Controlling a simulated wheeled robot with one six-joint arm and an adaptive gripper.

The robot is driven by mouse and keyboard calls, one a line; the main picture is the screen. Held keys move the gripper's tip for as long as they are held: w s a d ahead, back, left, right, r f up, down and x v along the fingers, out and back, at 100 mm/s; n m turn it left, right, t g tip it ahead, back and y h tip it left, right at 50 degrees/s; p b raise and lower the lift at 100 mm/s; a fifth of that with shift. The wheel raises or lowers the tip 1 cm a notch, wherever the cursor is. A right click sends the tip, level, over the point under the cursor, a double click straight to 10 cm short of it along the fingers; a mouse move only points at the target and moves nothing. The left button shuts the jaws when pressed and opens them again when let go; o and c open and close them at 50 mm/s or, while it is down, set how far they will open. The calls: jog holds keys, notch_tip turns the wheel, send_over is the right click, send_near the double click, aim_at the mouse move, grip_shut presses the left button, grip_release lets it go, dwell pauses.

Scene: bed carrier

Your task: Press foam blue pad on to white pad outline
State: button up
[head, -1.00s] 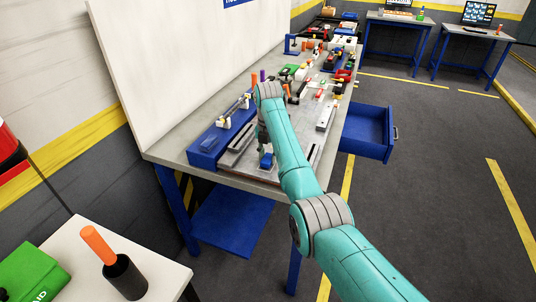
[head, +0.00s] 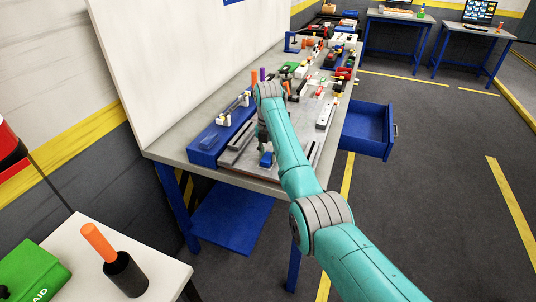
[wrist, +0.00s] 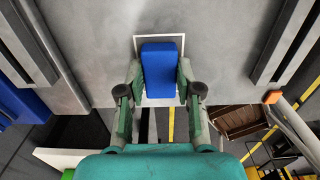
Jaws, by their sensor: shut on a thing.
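The blue foam pad (wrist: 158,70) is between the fingers of my gripper (wrist: 160,78), which is shut on it. It also shows below my gripper in the head view (head: 266,159). The white pad outline (wrist: 160,37) is on the grey plate. In the wrist view the pad appears inside this outline, with its far edge just short of the outline's far line. My fingers cover parts of the outline's sides. I cannot tell whether the pad touches the plate or is a little above it.
Dark rails stand on the plate (wrist: 85,30) on both sides, a left rail (wrist: 28,40) and a right rail (wrist: 288,42). A blue block (head: 205,146) is at the bench's left edge. Several tools and parts fill the bench farther back. A blue drawer (head: 368,130) sticks out on the right.

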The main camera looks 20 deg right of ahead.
aim_at(268, 156)
jog(key=o, duration=0.8)
jog(key=shift+f, duration=0.15)
jog(key=shift+r, duration=3.8)
